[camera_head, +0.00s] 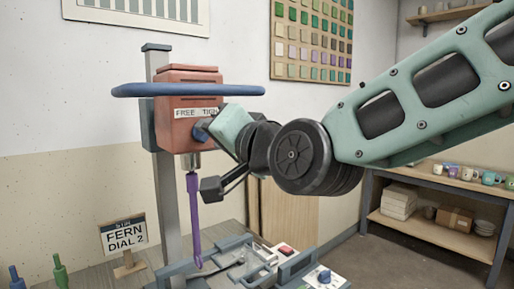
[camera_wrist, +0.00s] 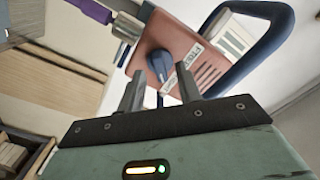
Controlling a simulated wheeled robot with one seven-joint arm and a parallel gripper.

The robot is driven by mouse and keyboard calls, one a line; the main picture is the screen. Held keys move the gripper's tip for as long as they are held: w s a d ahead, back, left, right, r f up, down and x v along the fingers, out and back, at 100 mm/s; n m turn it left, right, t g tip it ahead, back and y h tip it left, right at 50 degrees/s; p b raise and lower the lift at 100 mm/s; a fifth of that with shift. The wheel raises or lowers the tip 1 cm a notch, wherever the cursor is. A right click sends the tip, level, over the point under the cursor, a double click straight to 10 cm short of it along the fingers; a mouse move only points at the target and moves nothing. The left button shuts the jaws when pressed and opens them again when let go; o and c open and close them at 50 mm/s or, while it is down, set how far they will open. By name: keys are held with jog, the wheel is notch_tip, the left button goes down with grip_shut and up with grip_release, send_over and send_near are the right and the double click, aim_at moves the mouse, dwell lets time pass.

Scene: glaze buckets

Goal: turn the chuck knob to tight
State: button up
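The blue chuck knob (camera_head: 200,131) is on the front of the red mixer head (camera_head: 187,102), below a label (camera_head: 198,112) reading FREE and TIGHT. The knob (camera_wrist: 160,64) also shows in the wrist view, with a ridge toward the lower right; I cannot tell which word it marks. My gripper (camera_head: 214,127) is close to the knob from the right in the head view. In the wrist view my gripper (camera_wrist: 159,76) has its two fingers apart, with the knob seen in the gap, just beyond the tips. Contact cannot be told.
A blue loop handle (camera_head: 185,90) surrounds the mixer head. A purple stirring rod (camera_head: 194,215) hangs below it. A sign (camera_head: 124,236) reads FERN DIAL 2. A control box with a blue dial (camera_head: 324,277) stands lower right, and a shelf (camera_head: 430,227) behind.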

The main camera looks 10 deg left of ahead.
jog(key=b+v, duration=0.1)
jog(key=v, duration=1.4)
jog(key=shift+d, duration=0.2)
jog(key=shift+f, duration=0.1)
